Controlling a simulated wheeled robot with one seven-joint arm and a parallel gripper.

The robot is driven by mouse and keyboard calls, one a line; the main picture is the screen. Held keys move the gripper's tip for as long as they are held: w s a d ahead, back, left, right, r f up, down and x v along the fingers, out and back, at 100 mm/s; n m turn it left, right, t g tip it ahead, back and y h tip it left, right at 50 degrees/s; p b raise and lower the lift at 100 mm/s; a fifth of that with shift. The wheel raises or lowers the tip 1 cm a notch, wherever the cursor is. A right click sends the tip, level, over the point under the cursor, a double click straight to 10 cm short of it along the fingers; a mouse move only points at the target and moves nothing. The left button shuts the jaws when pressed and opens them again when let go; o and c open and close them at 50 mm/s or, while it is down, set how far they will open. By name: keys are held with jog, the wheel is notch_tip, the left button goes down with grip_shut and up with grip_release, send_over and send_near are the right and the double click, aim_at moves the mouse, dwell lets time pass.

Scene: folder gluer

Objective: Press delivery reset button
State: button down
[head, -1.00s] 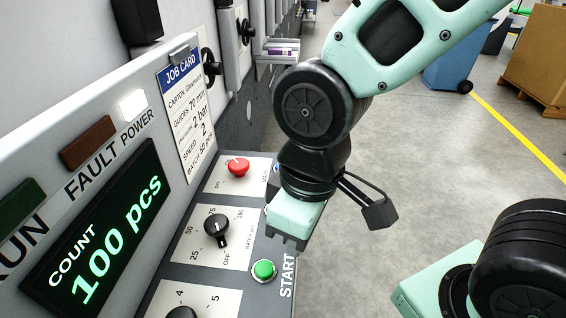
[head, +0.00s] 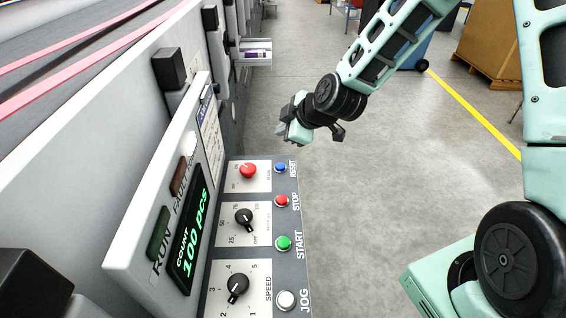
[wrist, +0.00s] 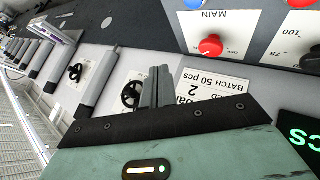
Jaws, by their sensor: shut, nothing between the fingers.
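A blue button (head: 281,167) labelled RESET sits at the far end of the button column on the control panel. Part of a blue button also shows at the top edge of the wrist view (wrist: 193,4). I see no label reading "delivery". My gripper (head: 281,129) is shut and empty, beyond the panel's far end and apart from the blue button in the head view. Its closed fingers (wrist: 158,86) point toward the machine side in the wrist view.
The column also holds a red STOP button (head: 281,201), a green START button (head: 284,243) and a white JOG button (head: 286,300). A red knob (head: 248,170) and black dials are beside them. The display (head: 190,250) reads 100 pcs. Open floor lies right of the panel.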

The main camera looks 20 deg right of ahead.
aim_at(284, 168)
jog(key=shift+f, duration=0.15)
notch_tip(284, 168, down, 9)
jog(key=b, duration=0.7)
jog(key=shift+r, duration=0.2)
jog(key=shift+f, duration=0.15)
dwell(1.7)
jog(key=shift+f+b, duration=0.25)
jog(key=shift+b, duration=0.1)
jog(key=shift+f+b, duration=0.5)
jog(key=shift+b, duration=0.05)
dwell(0.6)
dwell(0.4)
jog(key=shift+r+p, duration=0.65)
jog(key=shift+r, duration=0.25)
jog(key=shift+r, duration=0.1)
